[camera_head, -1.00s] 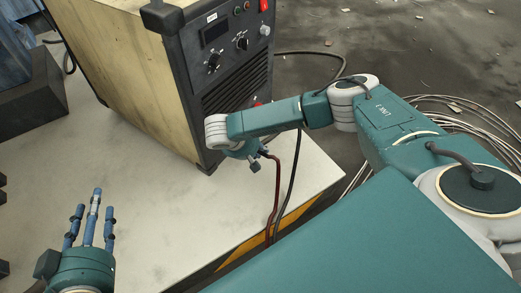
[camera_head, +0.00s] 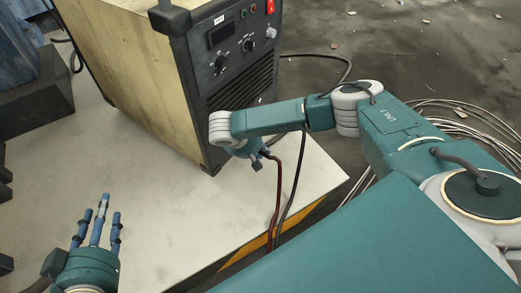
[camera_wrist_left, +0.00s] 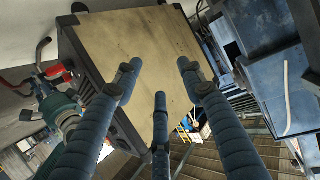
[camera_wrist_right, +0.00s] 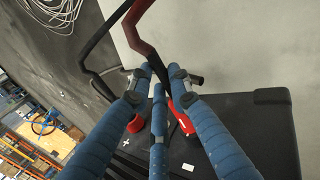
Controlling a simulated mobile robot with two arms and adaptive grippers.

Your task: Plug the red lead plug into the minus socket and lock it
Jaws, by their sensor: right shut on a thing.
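The welding machine (camera_head: 235,80) stands on the pale table, its dark front panel facing right. My right gripper (camera_wrist_right: 160,82) is at the lower front of this panel, its fingers closed around the end of the red lead (camera_wrist_right: 143,45). The fingers hide most of the plug. A red part (camera_wrist_right: 181,120) shows beside the right finger, near a white minus-like mark (camera_wrist_right: 187,167). Another red part (camera_wrist_right: 135,124) is beside a plus mark (camera_wrist_right: 125,142). Whether the plug sits in a socket cannot be told. My left gripper (camera_head: 98,210) is open and empty at the lower left.
A dark cable (camera_wrist_right: 90,58) runs close to the red lead. Both hang over the table edge in the head view. The pale table top (camera_head: 180,225) is clear between my grippers. Dark blocks (camera_head: 35,95) stand at the left. Coiled cables (camera_head: 465,120) lie on the floor.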

